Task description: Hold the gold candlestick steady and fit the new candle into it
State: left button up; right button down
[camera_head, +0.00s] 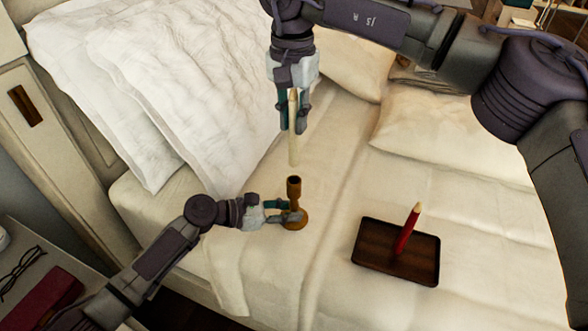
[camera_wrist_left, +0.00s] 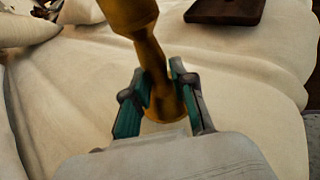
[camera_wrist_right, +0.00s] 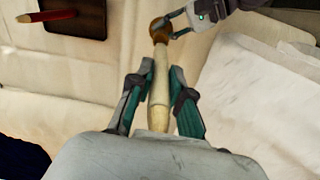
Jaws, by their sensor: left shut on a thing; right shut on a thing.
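The gold candlestick (camera_head: 294,190) stands on the bed, its top socket open and empty. My left gripper (camera_head: 290,214) is shut on it low down; the left wrist view shows the stem (camera_wrist_left: 160,75) between the fingers. My right gripper (camera_head: 292,124) is shut on the cream candle (camera_head: 293,145) and points down. The candle hangs near upright just above the socket, with a small gap in the head view. In the right wrist view the candle (camera_wrist_right: 158,95) lies between the fingers, its far end overlapping the candlestick top (camera_wrist_right: 160,30).
A dark wooden tray (camera_head: 370,260) with a red candle (camera_head: 407,230) stands on the bed to the right. Pillows (camera_head: 440,130) lie at the back and a bunched white duvet (camera_head: 150,80) at the left. A bedside table with glasses (camera_head: 22,270) is at the lower left.

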aim_at(293, 98)
pick_arm(q)
jog(key=shift+f, duration=0.15)
pick_arm(e)
notch_tip(293, 98, down, 8)
jog(key=shift+f, duration=0.15)
jog(key=shift+f, duration=0.1)
jog(key=c, duration=1.1)
grip_release()
pick_arm(q)
jog(key=shift+s, duration=0.1)
pick_arm(e)
notch_tip(293, 98, up, 12)
jog(key=shift+r, duration=0.15)
pick_arm(q)
jog(key=o, duration=0.9)
pick_arm(e)
jog(key=shift+w, duration=0.1)
